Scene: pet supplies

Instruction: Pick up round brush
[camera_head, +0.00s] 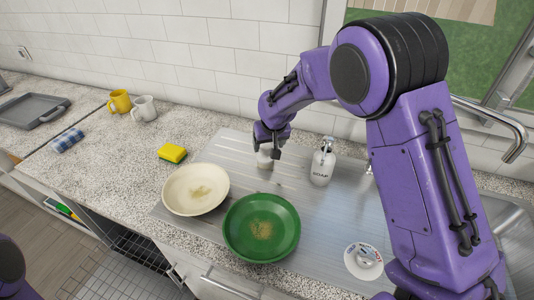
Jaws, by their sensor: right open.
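A small pale round object, which looks like the round brush (264,161), stands on the metal drainboard near the back edge. My right gripper (270,151) reaches down over it from above, with its fingers open around or just beside its top. The gripper hides the upper part of the brush, and I cannot tell whether they touch. My left gripper is not in view; only a piece of my left arm shows at the lower left.
A soap bottle (322,165) stands right of the gripper. A cream plate (195,190) and a green plate (261,228), both soiled, lie in front. A yellow sponge (172,153), yellow mug (119,102) and white mug (144,108) are left. A white round item (364,262) lies front right.

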